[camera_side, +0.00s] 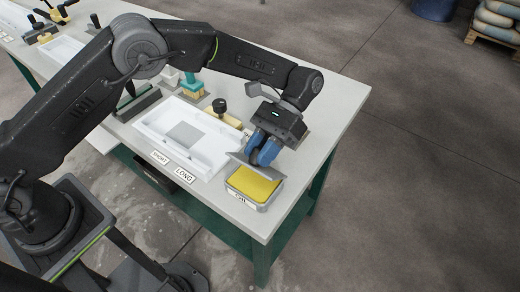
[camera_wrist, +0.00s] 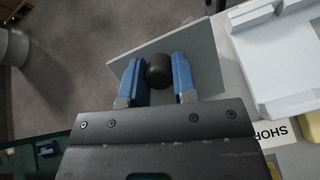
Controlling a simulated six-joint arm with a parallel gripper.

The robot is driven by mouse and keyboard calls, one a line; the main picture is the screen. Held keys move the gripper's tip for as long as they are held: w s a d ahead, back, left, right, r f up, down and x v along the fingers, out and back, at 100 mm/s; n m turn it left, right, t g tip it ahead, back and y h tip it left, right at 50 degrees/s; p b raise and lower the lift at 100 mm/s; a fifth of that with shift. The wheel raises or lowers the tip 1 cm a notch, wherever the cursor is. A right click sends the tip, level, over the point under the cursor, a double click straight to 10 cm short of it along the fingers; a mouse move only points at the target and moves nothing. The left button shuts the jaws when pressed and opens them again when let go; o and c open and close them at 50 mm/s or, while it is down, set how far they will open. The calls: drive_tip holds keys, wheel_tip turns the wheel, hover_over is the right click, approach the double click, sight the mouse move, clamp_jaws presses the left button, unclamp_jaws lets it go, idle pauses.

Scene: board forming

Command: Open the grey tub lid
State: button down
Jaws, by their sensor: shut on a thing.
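The grey tub (camera_side: 265,207) stands near the table's front right corner, with a yellow surface (camera_side: 253,185) showing inside it. The grey lid (camera_side: 240,158) is raised and tilted at the tub's far side, below my gripper (camera_side: 262,158). In the wrist view the lid (camera_wrist: 205,55) is a flat grey plate with a round black knob (camera_wrist: 159,70). The blue fingers of my gripper (camera_wrist: 157,78) stand on both sides of the knob and are shut on it. The tub's inside is out of sight in the wrist view.
A white tray (camera_side: 150,125) with a grey plate (camera_side: 185,133) lies left of the tub. SHORT (camera_side: 160,158) and LONG (camera_side: 184,175) labels sit along the table's front edge. A black-knobbed tool (camera_side: 220,106) stands behind. The table's right side is clear.

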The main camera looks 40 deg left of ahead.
sight(251, 165)
drive_tip(key=c, duration=0.9)
unclamp_jaws()
drive_tip(key=shift+s, duration=0.1)
drive_tip(key=s+t, duration=0.1)
drive_tip(key=t, duration=0.2)
drive_tip(key=shift+s+f, duration=0.4)
drive_tip(key=s+f+t, duration=0.1)
drive_tip(key=t, duration=0.1)
drive_tip(key=s+f+t, duration=0.1)
drive_tip(key=t, duration=0.1)
drive_tip(key=s+a+v, duration=0.1)
drive_tip(key=v, duration=1.3)
drive_tip(key=s+a+r+n+t+h, duration=0.1)
drive_tip(key=s+a+r+t, duration=0.25)
drive_tip(key=a, duration=0.25)
drive_tip(key=s+a+r+n+t+h, duration=0.1)
drive_tip(key=s+a+r+t, duration=0.15)
drive_tip(key=a+r, duration=0.35)
drive_tip(key=s+a+f+n+t+y, duration=0.1)
drive_tip(key=s+a+f+t, duration=0.3)
drive_tip(key=s+a, duration=0.5)
drive_tip(key=shift+s+t, duration=0.4)
drive_tip(key=shift+s, duration=0.3)
